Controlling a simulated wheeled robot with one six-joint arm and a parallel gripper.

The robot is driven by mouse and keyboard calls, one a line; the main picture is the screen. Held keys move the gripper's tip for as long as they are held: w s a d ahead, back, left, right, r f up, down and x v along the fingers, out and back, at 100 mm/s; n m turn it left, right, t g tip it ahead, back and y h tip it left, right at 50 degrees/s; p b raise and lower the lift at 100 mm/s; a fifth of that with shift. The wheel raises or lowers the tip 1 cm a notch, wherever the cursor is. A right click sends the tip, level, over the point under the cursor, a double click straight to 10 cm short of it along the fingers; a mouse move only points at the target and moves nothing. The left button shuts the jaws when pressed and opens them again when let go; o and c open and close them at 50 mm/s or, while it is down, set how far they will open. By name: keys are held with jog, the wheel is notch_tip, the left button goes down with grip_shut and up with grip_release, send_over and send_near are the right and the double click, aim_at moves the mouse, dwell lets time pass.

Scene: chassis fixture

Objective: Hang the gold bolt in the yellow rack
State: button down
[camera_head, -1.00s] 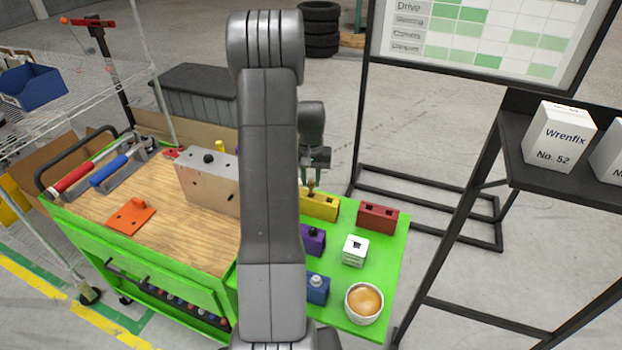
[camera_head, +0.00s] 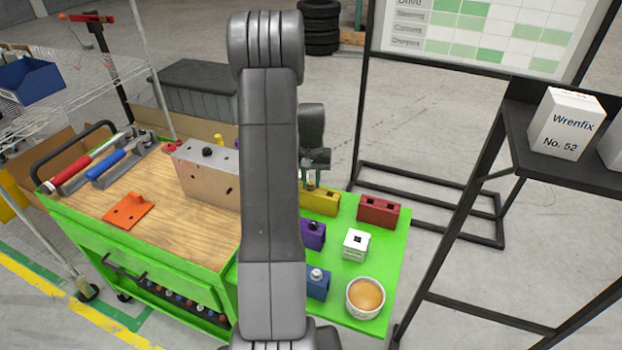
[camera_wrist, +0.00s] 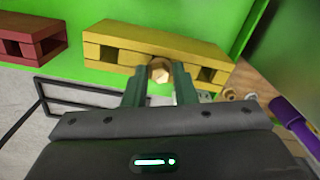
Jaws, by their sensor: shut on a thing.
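The yellow rack (camera_head: 322,203) stands on the green shelf, partly hidden behind my arm in the head view. In the wrist view the yellow rack (camera_wrist: 130,45) shows two dark openings, one toward each end. My gripper (camera_wrist: 159,80) is shut on the gold bolt (camera_wrist: 160,69), whose hex head shows between the fingertips. The bolt is right at the rack's near edge, around its middle. I cannot tell whether it touches the rack. In the head view my gripper (camera_head: 312,178) is just above the rack.
A red rack (camera_head: 378,211), a purple block (camera_head: 313,235), a white block (camera_head: 356,245), a blue block (camera_head: 317,284) and a bowl (camera_head: 366,297) share the green shelf (camera_head: 385,262). A grey metal block (camera_head: 205,175) stands on the wooden bench top.

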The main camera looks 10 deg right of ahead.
jog(key=shift+f, duration=0.35)
jog(key=c, duration=1.1)
grip_release()
jog(key=shift+r, duration=0.1)
notch_tip(320, 180, up, 9)
jog(key=p, duration=0.5)
jog(key=shift+o, duration=0.4)
